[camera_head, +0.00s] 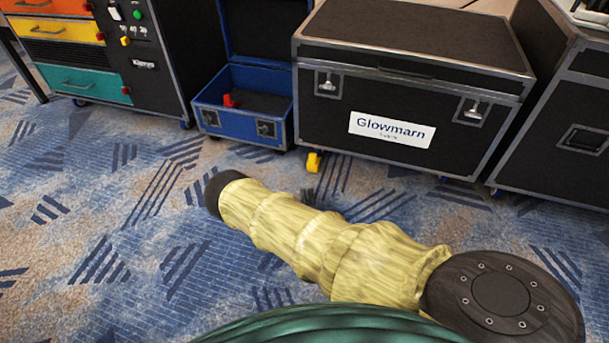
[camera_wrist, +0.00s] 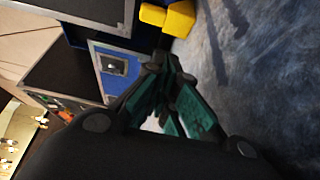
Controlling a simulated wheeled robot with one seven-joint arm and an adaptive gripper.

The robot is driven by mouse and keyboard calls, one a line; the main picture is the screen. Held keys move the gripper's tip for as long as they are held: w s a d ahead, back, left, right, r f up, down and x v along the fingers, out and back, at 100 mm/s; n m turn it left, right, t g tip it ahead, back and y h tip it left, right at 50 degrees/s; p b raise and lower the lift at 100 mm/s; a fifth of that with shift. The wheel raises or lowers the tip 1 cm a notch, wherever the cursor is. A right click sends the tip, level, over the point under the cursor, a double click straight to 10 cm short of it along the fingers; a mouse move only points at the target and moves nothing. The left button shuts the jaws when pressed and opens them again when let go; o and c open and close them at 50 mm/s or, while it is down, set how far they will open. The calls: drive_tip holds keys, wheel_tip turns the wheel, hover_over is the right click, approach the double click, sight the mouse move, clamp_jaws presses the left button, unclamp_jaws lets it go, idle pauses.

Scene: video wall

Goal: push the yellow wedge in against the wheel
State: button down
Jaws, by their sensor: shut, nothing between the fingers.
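The yellow wedge (camera_head: 312,162) is on the carpet at the lower left corner of the black case labelled Glowmarn (camera_head: 400,85). It also shows at the top of the wrist view (camera_wrist: 180,19), as two yellow parts side by side. The wheel is not clearly visible; only a dark patch shows beside the wedge. My gripper (camera_wrist: 165,67) is shut and empty, with its fingers pointing toward the wedge. The fingertips appear close to the wedge, but I cannot tell whether they touch it.
An open blue case (camera_head: 245,112) with a red item inside stands left of the Glowmarn case. A drawer cabinet (camera_head: 85,50) is at the far left and another black case (camera_head: 560,130) at the right. The patterned carpet in front is clear.

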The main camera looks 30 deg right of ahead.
sight(313, 162)
drive_tip(key=shift+w+f, duration=0.15)
drive_tip(key=shift+w, duration=0.5)
drive_tip(key=b+x, duration=0.1)
drive_tip(key=x, duration=0.2)
drive_tip(key=b+x, duration=0.2)
drive_tip(key=x, duration=0.1)
drive_tip(key=b+x, duration=0.2)
drive_tip(key=x, duration=0.1)
drive_tip(key=shift+w+a, duration=0.3)
drive_tip(key=shift+a, duration=0.05)
drive_tip(key=d, duration=0.1)
drive_tip(key=w+d+b, duration=0.1)
drive_tip(key=shift+d, duration=0.4)
drive_tip(key=shift+w+d+b, duration=0.15)
drive_tip(key=shift+d+b, duration=0.25)
drive_tip(key=shift+d, duration=0.15)
